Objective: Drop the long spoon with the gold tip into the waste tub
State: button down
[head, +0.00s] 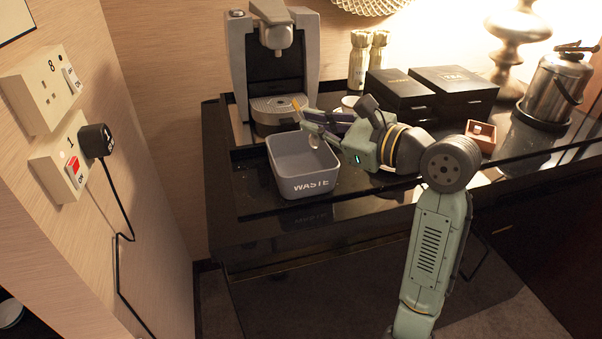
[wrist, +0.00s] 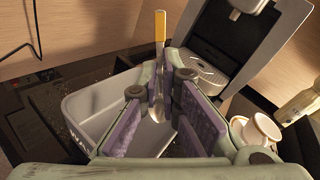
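The long spoon with the gold tip (wrist: 160,27) stands roughly upright between my fingers in the wrist view, gold end up and bowl down. In the head view its gold tip (head: 296,104) shows above my fingertips and its bowl below them. My gripper (head: 308,120) is shut on the spoon; the fingertips (wrist: 163,88) close around its shaft. The grey waste tub (head: 306,185), marked WASTE, stands on the black counter below my gripper. In the wrist view the tub (wrist: 78,112) lies under and left of the fingers, partly hidden by them. The spoon is above the tub's right back part.
A coffee machine (head: 237,70) stands behind the tub. A white cup (wrist: 262,128) is close right of my gripper. Black boxes (head: 455,82), gold bottles (head: 358,62) and a steel ice bucket (head: 558,85) stand further right. The wall with sockets (head: 42,88) is at left.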

jog(key=shift+f+b, duration=1.35)
jog(key=shift+f, duration=0.1)
jog(key=shift+r, duration=0.1)
jog(key=c, duration=1.7)
grip_release()
jog(key=v, duration=1.2)
jog(key=shift+s, duration=0.1)
